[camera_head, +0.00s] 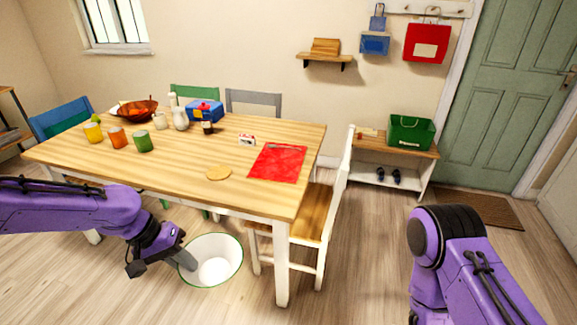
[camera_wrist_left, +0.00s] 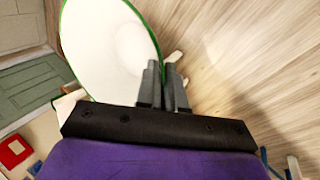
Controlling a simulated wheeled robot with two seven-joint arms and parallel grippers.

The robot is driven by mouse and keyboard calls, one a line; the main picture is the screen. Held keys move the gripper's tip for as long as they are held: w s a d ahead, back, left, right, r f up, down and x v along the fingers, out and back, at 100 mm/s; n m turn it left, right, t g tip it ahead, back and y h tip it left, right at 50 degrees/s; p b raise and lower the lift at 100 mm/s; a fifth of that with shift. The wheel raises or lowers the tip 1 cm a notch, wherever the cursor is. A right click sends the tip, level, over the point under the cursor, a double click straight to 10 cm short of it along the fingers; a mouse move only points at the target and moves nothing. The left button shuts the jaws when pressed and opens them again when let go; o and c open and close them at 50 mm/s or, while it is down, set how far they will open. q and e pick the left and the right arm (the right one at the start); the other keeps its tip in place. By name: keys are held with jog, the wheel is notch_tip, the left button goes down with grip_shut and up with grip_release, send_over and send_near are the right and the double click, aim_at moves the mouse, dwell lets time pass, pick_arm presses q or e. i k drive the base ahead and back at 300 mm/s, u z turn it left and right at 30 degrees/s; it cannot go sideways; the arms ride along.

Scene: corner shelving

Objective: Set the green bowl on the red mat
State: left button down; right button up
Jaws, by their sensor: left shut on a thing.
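The bowl (camera_head: 217,264) is white inside with a green rim. It hangs in front of the table's near edge, below the tabletop's height in the picture. My left gripper (camera_head: 189,261) is shut on the left side of its rim. In the left wrist view the fingers (camera_wrist_left: 163,82) pinch the bowl's wall, and the bowl (camera_wrist_left: 108,45) fills the upper left. The red mat (camera_head: 276,166) lies flat on the table's right part, with a thin item along its far edge. My right arm shows at the lower right, but its gripper is out of view.
Several cups, a fruit bowl (camera_head: 136,110) and a blue box (camera_head: 205,111) stand farther left. A white chair (camera_head: 337,200) stands at the right edge.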

aim_at(278, 165)
jog(key=z, duration=1.65)
jog(key=i, duration=1.6)
jog(key=u, duration=2.4)
jog(key=i, duration=0.1)
jog(key=u, duration=0.05)
